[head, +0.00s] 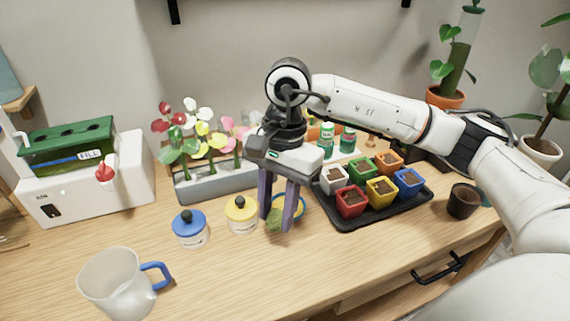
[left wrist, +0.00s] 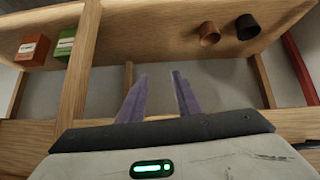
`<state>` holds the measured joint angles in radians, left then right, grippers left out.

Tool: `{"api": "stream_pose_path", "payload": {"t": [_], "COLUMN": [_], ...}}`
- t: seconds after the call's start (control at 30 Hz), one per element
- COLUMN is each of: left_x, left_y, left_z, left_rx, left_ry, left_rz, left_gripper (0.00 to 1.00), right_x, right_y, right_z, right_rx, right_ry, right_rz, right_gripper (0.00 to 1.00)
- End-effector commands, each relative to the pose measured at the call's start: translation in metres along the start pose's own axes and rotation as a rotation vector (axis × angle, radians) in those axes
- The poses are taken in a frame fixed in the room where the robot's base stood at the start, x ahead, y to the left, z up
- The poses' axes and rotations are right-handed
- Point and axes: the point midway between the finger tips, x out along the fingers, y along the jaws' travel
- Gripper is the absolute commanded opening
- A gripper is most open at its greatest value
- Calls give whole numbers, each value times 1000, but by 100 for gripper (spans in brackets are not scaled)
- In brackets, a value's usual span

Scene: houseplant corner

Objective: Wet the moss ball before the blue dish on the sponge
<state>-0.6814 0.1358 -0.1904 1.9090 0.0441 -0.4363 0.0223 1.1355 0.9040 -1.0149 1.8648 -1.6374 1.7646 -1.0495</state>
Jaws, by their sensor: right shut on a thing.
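My right gripper (head: 278,222) points down over the middle of the table. It is shut on the green moss ball (head: 273,217), which shows between its fingertips near table height. Whether the ball touches anything beneath it I cannot tell. Just behind the fingers is a blue-rimmed dish (head: 303,206) with yellow in it, partly hidden by the gripper; I cannot make out the sponge clearly. My left gripper (left wrist: 160,77) shows in the left wrist view with its fingers apart and nothing between them. It is not in the head view.
A blue-lidded jar (head: 190,230) and a yellow-lidded jar (head: 241,215) stand left of the gripper. A black tray (head: 348,222) of coloured pots lies right. Wooden shelving (left wrist: 180,40) is before my left gripper.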

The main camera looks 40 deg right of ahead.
Motion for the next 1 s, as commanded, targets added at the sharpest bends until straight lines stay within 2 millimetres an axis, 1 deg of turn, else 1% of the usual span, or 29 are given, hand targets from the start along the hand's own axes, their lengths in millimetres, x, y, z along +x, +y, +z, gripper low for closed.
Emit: {"api": "stream_pose_path", "payload": {"t": [0.03,0.1,0.27,0.3,0.4,0.5,0.6,0.7,0.87,1.0], "left_x": [-2,-4,-8,-8,-11,-13,-14,-15,-13,-8], "left_y": [0,0,1,1,1,2,2,2,2,2], "left_z": [-6,-8,-12,-12,-13,-12,-11,-10,-8,-3], "left_rx": [1,1,1,1,0,0,-1,-1,-1,-1], "left_ry": [6,8,8,7,5,1,-2,-5,-6,-7], "left_rz": [0,0,0,0,1,1,1,1,1,1], "left_gripper": [31,31,31,31,31,31,31,31,31,31], "right_x": [-4,-9,-19,-22,-27,-31,-35,-36,-33,-24], "right_y": [-4,-10,-20,-23,-27,-30,-31,-32,-32,-32], "right_z": [-6,-15,-37,-43,-56,-68,-77,-82,-85,-86], "right_rx": [147,363,850,969,1241,1464,1627,1725,1774,1773], "right_ry": [-2,-1,0,0,0,1,1,2,2,2], "right_rz": [-22,-55,-128,-146,-189,-221,-246,-261,-267,-266], "right_gripper": [13,13,13,13,13,13,13,13,13,13]}}
